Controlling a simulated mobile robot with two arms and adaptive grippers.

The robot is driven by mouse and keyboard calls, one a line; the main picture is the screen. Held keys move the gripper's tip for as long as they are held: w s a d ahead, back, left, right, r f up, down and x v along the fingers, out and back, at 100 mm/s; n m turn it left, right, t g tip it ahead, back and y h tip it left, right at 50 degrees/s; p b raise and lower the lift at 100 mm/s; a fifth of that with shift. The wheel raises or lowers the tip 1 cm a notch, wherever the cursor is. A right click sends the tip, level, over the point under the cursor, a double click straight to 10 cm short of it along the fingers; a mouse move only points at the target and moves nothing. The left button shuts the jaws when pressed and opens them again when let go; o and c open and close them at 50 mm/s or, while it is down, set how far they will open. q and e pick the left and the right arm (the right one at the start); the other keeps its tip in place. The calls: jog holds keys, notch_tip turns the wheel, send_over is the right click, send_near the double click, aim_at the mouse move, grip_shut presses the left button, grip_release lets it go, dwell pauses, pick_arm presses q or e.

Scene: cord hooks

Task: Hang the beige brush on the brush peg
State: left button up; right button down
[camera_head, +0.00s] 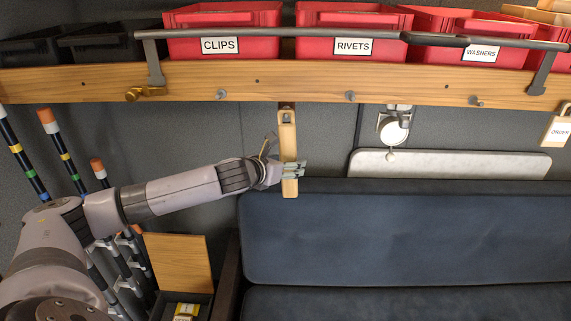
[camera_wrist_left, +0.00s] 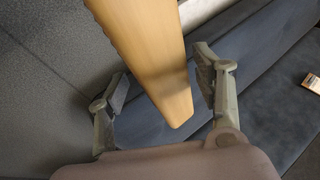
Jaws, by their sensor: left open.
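The beige brush (camera_head: 288,130) is a long, flat, upright piece hanging just below the wooden shelf edge, its top against a dark mount (camera_head: 286,105). The contact there is too small to make out, so I cannot tell how it is held. My left gripper (camera_head: 291,170) is at the brush's lower part. In the left wrist view the brush (camera_wrist_left: 150,50) extends down between the two spread fingers of the left gripper (camera_wrist_left: 165,85), with gaps on both sides. My right gripper is in neither view.
Red bins (camera_head: 225,35) stand on the shelf (camera_head: 420,85) behind a grey rail (camera_head: 350,37). Small pegs (camera_head: 350,96) line the shelf's front. A white round item (camera_head: 393,131) and a tag (camera_head: 557,128) hang to the right. A dark padded bench (camera_head: 400,235) lies below.

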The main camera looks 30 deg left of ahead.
pick_arm(q)
jog(key=shift+s+r, duration=0.1)
jog(key=shift+s, duration=0.05)
jog(key=v, duration=1.1)
jog(key=shift+s, duration=0.4)
jog(key=shift+r, duration=0.1)
